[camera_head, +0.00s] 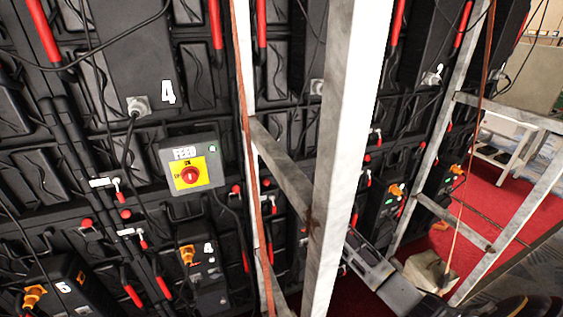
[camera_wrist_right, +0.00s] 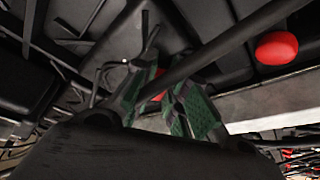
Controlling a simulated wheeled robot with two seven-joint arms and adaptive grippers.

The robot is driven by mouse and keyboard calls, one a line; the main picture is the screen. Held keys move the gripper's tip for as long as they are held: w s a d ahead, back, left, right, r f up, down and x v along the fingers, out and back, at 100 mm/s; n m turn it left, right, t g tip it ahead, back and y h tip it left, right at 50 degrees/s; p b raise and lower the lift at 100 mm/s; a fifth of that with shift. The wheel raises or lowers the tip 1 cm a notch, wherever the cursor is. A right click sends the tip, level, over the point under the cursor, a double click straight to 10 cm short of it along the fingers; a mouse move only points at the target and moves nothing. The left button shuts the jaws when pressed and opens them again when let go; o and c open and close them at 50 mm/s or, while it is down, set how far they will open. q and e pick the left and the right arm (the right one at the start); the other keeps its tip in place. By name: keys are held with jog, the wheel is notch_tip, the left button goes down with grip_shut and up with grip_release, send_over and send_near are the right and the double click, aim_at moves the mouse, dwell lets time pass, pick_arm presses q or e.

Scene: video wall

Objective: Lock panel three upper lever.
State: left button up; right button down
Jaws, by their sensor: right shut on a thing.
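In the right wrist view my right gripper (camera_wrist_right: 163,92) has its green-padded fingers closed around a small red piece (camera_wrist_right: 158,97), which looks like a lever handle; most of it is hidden. A dark bar crosses just beside the fingers. A red round knob (camera_wrist_right: 277,48) sits apart to the right. In the head view my grey right arm (camera_head: 385,283) reaches toward the wall's lower middle, and its fingertips cannot be made out. Panel three's number is not visible; the white post covers part of that area. A red-handled lever (camera_head: 368,178) shows right of the post. My left gripper is not in view.
A white upright post (camera_head: 350,120) and grey crossbars (camera_head: 280,155) stand before the black video wall. A yellow feed switch box (camera_head: 190,172) is left of the post. Cables hang across the wall. A second frame (camera_head: 500,250) and red carpet (camera_head: 495,205) lie at right.

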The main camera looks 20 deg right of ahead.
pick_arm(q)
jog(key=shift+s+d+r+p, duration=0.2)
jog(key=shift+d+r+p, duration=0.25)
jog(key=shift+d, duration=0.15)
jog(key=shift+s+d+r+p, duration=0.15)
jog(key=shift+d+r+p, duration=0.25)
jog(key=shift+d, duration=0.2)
pick_arm(e)
jog(key=a+m+h, duration=0.1)
jog(key=m, duration=0.2)
jog(key=m+h, duration=0.2)
jog(key=m, duration=0.1)
jog(key=a+f+m+h, duration=0.1)
jog(key=m, duration=0.2)
jog(key=shift+a+t+h, duration=0.3)
jog(key=shift+t, duration=0.1)
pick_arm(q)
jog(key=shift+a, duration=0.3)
pick_arm(e)
jog(key=shift+a+m, duration=0.1)
jog(key=shift+m, duration=0.3)
jog(key=c, duration=1.4)
grip_release()
